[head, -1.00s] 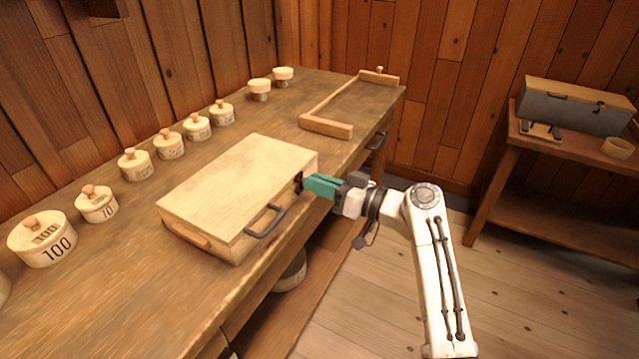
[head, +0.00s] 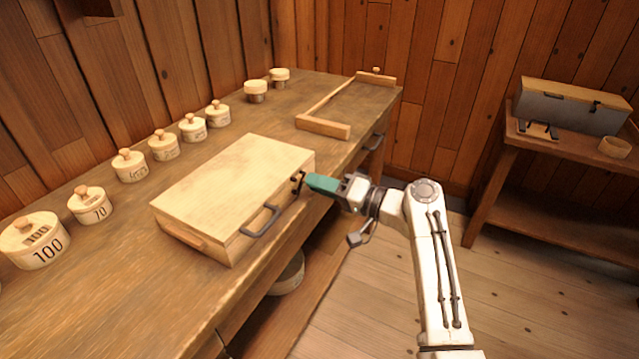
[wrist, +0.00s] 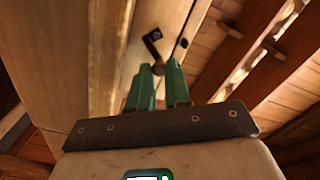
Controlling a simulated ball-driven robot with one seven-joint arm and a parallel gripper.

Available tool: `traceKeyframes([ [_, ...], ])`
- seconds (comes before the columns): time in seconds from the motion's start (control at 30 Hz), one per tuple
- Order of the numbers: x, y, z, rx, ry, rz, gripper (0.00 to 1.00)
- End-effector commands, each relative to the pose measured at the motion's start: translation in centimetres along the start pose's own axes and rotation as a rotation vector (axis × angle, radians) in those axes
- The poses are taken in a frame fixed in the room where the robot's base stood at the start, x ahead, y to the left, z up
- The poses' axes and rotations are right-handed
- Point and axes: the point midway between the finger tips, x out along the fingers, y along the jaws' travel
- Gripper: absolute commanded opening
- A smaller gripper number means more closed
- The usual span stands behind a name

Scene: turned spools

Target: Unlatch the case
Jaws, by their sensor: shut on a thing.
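The case (head: 232,180) is a pale wooden box lying flat on the workbench, with its lid shut. A dark handle (head: 262,221) is on its front face. A small dark latch (head: 298,183) is on the same face, near the right end. My gripper (head: 309,181) reaches it from the right with green fingers. In the wrist view the latch (wrist: 152,43) is a bent dark bar with a round knob at its lower end. The fingertips of my gripper (wrist: 158,72) are shut on that knob. The fingers partly hide the knob.
The workbench (head: 120,265) carries a row of turned lidded pots (head: 163,146) behind the case and a wooden frame (head: 325,126) beyond it. A side table (head: 540,175) at the right holds a grey box (head: 570,107). The floor between is clear.

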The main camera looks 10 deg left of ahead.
Motion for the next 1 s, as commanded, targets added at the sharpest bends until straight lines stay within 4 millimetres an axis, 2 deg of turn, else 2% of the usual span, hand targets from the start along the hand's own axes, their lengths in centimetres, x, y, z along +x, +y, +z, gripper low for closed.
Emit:
traceKeyframes([
  [0.4, -0.07, 0.83, 0.09, 0.231, 0.002, 0.001, 0.00],
  [1.0, -0.10, 1.03, 0.11, 0.279, 0.003, 0.002, 0.00],
])
